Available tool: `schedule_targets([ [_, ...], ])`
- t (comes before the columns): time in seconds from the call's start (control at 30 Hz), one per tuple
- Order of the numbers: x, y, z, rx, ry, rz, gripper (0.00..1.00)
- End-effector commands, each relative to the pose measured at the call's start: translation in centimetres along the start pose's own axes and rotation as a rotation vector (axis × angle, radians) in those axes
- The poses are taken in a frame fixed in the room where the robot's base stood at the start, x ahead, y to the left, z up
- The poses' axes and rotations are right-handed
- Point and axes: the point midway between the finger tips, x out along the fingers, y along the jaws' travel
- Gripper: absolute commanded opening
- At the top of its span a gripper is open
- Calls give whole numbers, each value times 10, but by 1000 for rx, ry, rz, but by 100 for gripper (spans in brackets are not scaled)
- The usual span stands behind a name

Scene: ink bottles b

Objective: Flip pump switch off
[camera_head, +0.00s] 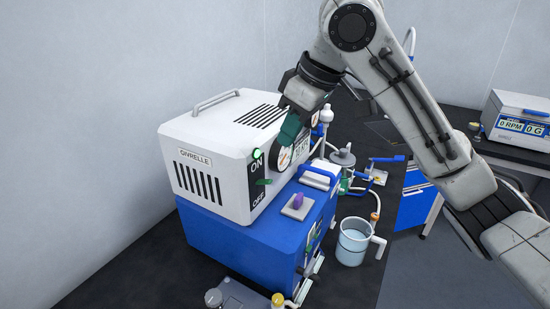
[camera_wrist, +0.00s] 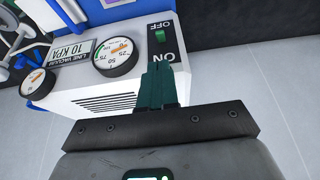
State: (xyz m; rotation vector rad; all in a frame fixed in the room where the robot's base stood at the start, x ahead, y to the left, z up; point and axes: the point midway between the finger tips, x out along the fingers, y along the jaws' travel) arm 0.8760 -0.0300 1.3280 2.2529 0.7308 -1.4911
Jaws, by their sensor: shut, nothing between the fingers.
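The pump (camera_head: 215,140) is a white box with a handle on top, standing on a blue cabinet. Its dark switch panel (camera_head: 257,188) has ON at the top and OFF at the bottom. The green switch lever (camera_head: 263,182) sticks out between the two words; it also shows in the wrist view (camera_wrist: 160,35), close to OFF. I cannot tell for sure which way it is set. A green lamp (camera_head: 256,153) sits above ON. My gripper (camera_head: 286,138) is shut and empty, with dark green fingers in front of and above the panel. In the wrist view the fingertips (camera_wrist: 160,66) partly cover ON.
The blue cabinet (camera_head: 225,235) carries a grey plate with a purple knob (camera_head: 298,201). Round gauges (camera_wrist: 116,56) sit beside the switch panel. A water jug (camera_head: 352,243) stands on the dark bench at right, with tubing and glassware behind.

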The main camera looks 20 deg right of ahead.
Motion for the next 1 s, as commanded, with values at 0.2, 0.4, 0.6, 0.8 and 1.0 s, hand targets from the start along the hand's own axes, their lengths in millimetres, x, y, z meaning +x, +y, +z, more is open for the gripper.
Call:
schedule_targets([
  [0.2, 28, -2, 0, 0, -2, -7, 0],
  [0.4, 64, -2, 0, 1, -1, -6, 0],
  [0.6, 88, 0, 0, 1, -2, -2, 0],
  [0.8, 98, 0, 0, -1, 0, 0, 0],
  [1.0, 98, 0, 0, 0, 0, 0, 0],
])
